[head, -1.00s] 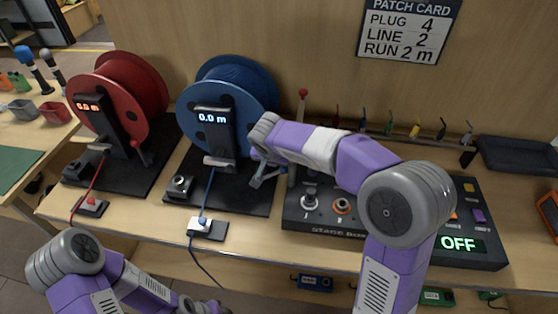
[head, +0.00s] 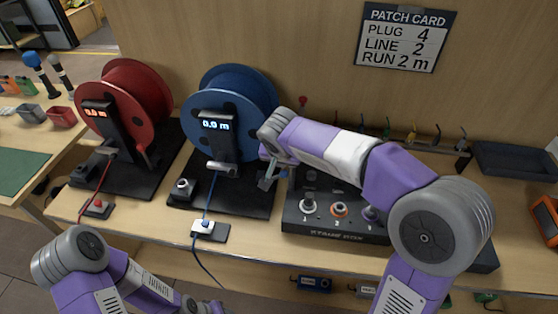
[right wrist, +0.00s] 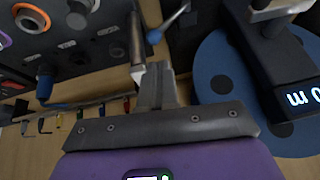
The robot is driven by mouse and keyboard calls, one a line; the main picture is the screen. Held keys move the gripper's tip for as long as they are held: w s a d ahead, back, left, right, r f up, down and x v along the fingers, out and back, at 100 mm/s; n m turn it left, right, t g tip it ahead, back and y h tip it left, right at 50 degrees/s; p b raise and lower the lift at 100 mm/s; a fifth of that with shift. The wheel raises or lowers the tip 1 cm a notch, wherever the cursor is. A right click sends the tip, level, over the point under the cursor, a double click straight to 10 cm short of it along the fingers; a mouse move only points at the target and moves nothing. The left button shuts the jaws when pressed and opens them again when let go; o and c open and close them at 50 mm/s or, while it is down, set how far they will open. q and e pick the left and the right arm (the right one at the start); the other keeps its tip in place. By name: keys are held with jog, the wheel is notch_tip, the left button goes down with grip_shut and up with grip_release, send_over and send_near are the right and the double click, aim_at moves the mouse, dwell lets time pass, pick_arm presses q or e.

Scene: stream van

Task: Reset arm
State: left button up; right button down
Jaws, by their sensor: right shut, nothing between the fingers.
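My right gripper (head: 269,174) is shut and empty. It hangs between the blue reel (head: 240,90) and the stage box (head: 325,226), above the bench. In the right wrist view its closed fingers (right wrist: 152,82) show with nothing between them; the blue reel (right wrist: 207,75) is on the right and the stage box (right wrist: 70,45) at upper left.
A red reel (head: 125,85) stands left of the blue one. A small white switch (head: 203,227) sits at the bench's front edge. A rack of coloured plugs (head: 413,138) and a dark tray (head: 510,160) are at the back right. A patch card (head: 405,38) hangs on the wall.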

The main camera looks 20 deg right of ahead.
jog(key=shift+s+d+r, duration=0.1)
jog(key=shift+s+r, duration=0.4)
jog(key=shift+r, duration=0.15)
jog(key=shift+r+p, duration=0.1)
jog(key=shift+p, duration=0.2)
